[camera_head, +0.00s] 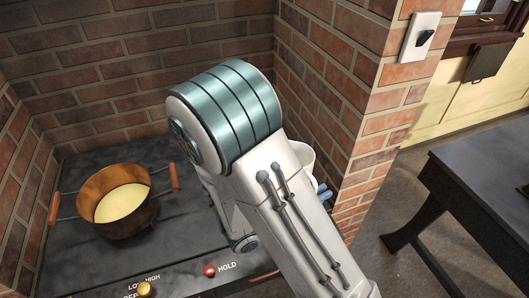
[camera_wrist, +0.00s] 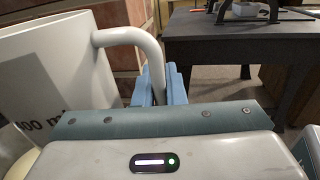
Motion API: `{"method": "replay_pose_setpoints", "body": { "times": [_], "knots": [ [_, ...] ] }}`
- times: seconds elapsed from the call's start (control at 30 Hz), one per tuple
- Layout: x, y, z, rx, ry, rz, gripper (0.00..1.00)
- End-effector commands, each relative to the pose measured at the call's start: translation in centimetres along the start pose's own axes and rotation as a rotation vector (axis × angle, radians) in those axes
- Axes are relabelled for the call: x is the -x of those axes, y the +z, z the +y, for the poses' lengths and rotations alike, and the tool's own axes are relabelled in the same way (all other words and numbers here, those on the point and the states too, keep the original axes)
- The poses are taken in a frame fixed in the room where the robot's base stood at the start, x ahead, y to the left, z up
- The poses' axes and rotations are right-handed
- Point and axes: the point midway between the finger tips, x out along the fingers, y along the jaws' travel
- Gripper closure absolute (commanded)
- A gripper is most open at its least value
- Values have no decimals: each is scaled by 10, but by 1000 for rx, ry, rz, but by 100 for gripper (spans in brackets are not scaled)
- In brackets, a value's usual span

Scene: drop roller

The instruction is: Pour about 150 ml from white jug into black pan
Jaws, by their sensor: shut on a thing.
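The pan (camera_head: 143,216) stands on the dark stovetop at the left in the head view. It has a brown inner wall, a dark outside, wooden side handles and pale yellow content. The white jug (camera_head: 304,154) is mostly hidden behind my arm, close to the brick pillar. In the wrist view the jug (camera_wrist: 45,62) fills the left side, with part of a volume mark in ml and a curved handle (camera_wrist: 128,36). My gripper (camera_wrist: 158,86) has blue fingers shut on that handle; the fingertips also show in the head view (camera_head: 323,191). The jug looks about upright; its inside is hidden.
Brick walls enclose the stovetop (camera_head: 185,255) at the back and left, and a brick pillar (camera_head: 350,110) stands right of the jug. Knobs and a red HOLD button (camera_head: 209,270) line the front. A dark table (camera_head: 490,170) stands at the right.

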Motion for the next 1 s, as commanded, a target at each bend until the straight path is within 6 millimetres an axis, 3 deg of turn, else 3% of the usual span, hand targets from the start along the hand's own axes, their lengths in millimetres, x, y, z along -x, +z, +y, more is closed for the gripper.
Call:
{"method": "replay_pose_setpoints", "body": {
  "times": [0.57,1.0],
  "knots": [
    [0,8,2,51,0,1,100],
    [0,46,18,311,-1,4,100]
  ]
}}
